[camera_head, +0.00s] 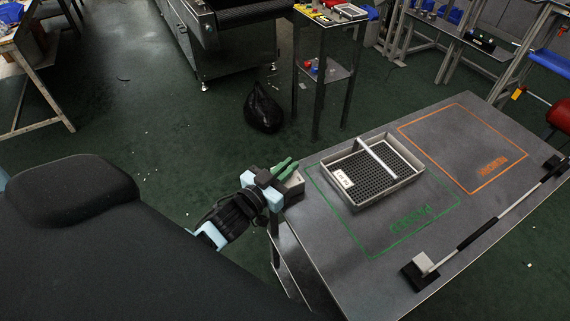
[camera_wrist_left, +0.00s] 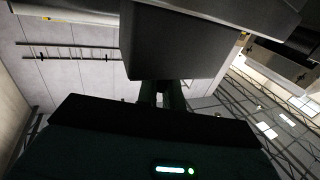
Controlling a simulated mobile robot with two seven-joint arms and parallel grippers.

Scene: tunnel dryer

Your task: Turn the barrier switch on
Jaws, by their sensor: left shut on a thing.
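A small grey box (camera_head: 293,184) sits at the left corner of the work table and looks like the housing of the barrier switch. In the left wrist view the box (camera_wrist_left: 175,42) hangs large and dark in front of the fingers. My left gripper (camera_head: 284,167), with green fingers, is right at the box. In the left wrist view its fingers (camera_wrist_left: 161,95) are close together and reach up to the box's lower face. They are shut on the switch part, which the fingers and box hide, so its position cannot be read. My right gripper is not in view.
The grey table (camera_head: 330,258) has green and orange outlined areas. A mesh tray (camera_head: 345,190) with a pale bar lies in the green one. A black bag (camera_head: 262,110) lies on the floor beyond.

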